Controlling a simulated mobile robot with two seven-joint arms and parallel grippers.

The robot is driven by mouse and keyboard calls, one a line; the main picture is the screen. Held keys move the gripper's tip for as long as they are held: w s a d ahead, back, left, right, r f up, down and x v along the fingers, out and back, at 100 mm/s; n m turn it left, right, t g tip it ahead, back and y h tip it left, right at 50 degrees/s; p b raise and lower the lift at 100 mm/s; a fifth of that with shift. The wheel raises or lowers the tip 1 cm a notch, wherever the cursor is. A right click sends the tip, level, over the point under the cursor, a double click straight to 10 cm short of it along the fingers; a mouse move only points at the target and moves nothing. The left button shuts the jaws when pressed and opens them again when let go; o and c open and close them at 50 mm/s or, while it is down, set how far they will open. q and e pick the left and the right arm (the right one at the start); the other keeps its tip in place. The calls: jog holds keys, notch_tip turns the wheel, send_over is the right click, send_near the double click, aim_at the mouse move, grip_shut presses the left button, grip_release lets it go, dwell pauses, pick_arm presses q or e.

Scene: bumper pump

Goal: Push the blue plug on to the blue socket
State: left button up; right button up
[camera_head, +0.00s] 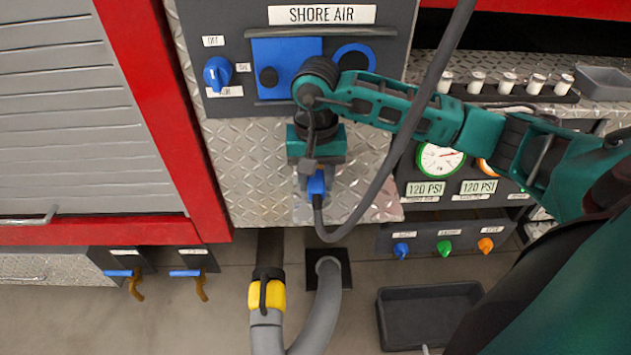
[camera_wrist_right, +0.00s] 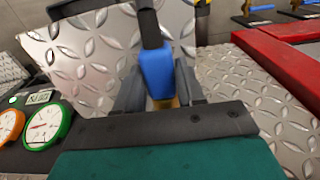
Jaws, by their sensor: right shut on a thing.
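The blue plug (camera_head: 316,184) is on the end of a dark grey cable, below the SHORE AIR panel in the head view. My right gripper (camera_head: 312,172) is shut on the blue plug, which also shows between the two grey fingers in the right wrist view (camera_wrist_right: 157,74). The plug is over the diamond-plate surface, apart from the panel. The blue socket (camera_head: 354,58) appears as a blue ring on the SHORE AIR panel, partly hidden by my right arm. A blue square plate (camera_head: 275,66) with a dark round knob is left of it. My left gripper is not in view.
The dark grey cable (camera_head: 385,150) loops from the top of the view down to the plug. A blue selector knob (camera_head: 217,73) is left on the panel. Gauges (camera_head: 440,159) and small coloured knobs (camera_head: 444,247) lie to the right. A yellow-collared hose (camera_head: 266,295) and an empty black tray (camera_head: 430,313) are below.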

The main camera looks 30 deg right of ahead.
aim_at(316, 177)
jog(key=shift+r+p, duration=1)
jog(key=shift+r, duration=0.95)
jog(key=shift+r+p, duration=0.4)
jog(key=shift+r, duration=0.45)
jog(key=shift+a, duration=0.1)
